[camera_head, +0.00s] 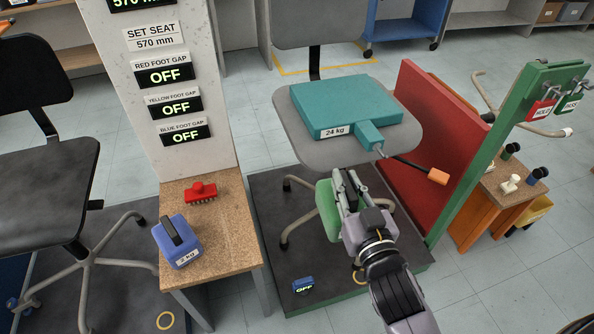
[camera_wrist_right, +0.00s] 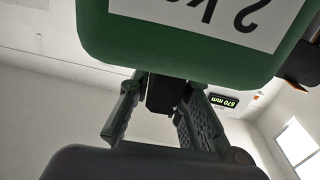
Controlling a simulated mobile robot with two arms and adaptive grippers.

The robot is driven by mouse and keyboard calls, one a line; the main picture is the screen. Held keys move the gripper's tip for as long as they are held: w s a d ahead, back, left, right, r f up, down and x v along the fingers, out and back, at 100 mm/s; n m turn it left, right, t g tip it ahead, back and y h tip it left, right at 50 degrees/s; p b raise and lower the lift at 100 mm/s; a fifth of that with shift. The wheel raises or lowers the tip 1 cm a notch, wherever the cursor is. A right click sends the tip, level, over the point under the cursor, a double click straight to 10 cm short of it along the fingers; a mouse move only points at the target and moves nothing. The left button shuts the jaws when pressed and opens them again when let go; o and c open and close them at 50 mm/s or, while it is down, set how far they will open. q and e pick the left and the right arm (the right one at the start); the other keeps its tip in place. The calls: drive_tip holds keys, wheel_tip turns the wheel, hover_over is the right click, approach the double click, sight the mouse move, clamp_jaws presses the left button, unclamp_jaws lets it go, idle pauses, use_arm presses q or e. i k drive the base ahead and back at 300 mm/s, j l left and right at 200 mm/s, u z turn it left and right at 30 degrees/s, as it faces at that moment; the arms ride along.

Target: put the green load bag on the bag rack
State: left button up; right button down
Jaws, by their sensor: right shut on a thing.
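My right gripper (camera_head: 347,182) is shut on the green load bag (camera_head: 327,210) and holds it up in front of the grey chair. In the right wrist view the green bag (camera_wrist_right: 190,55) fills the top, its white label upside down, with the gripper's fingers (camera_wrist_right: 165,105) on its dark handle. A wooden-topped stand (camera_head: 232,238) at the left carries a blue load bag (camera_head: 178,242) marked in kg; I cannot tell whether this stand is the bag rack. My left gripper is not in view.
A teal 24 kg weight (camera_head: 345,104) lies on the grey chair's seat (camera_head: 300,140). A red panel (camera_head: 425,150) and green post (camera_head: 505,125) stand to the right. A red brush-like block (camera_head: 201,193) lies on the stand. A black chair (camera_head: 45,190) stands at the left.

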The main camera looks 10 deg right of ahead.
sight(234, 235)
drive_tip(key=j+z, duration=0.15)
drive_tip(key=j, duration=0.4)
drive_tip(key=k+j+z, duration=0.1)
drive_tip(key=j, duration=0.45)
drive_tip(key=k+j+z, duration=0.15)
drive_tip(key=j, duration=0.4)
drive_tip(key=j+z, duration=0.1)
drive_tip(key=j, duration=0.45)
